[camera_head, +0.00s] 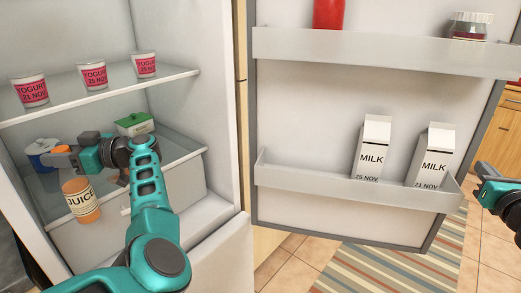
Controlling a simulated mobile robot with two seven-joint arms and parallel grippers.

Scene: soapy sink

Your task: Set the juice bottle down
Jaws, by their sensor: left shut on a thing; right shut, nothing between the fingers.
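The juice bottle (82,203), orange with a pale JUICE label, is at the lower left of the head view, inside the open fridge. It is slightly tilted in the picture. My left gripper (62,158) is shut around its upper part, just below the orange cap, and hides the neck. The bottle overlaps the front edge of the lower glass shelf (180,150) above the drawer; I cannot tell whether its base touches anything. My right gripper (484,190) is shut and empty at the right edge, partly cut off.
A blue-and-white tub (42,152) and a green-lidded container (134,124) stand behind the gripper. Several yogurt cups (93,75) stand on the upper shelf. The open door holds two milk cartons (372,150) in its lower rack (300,182).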

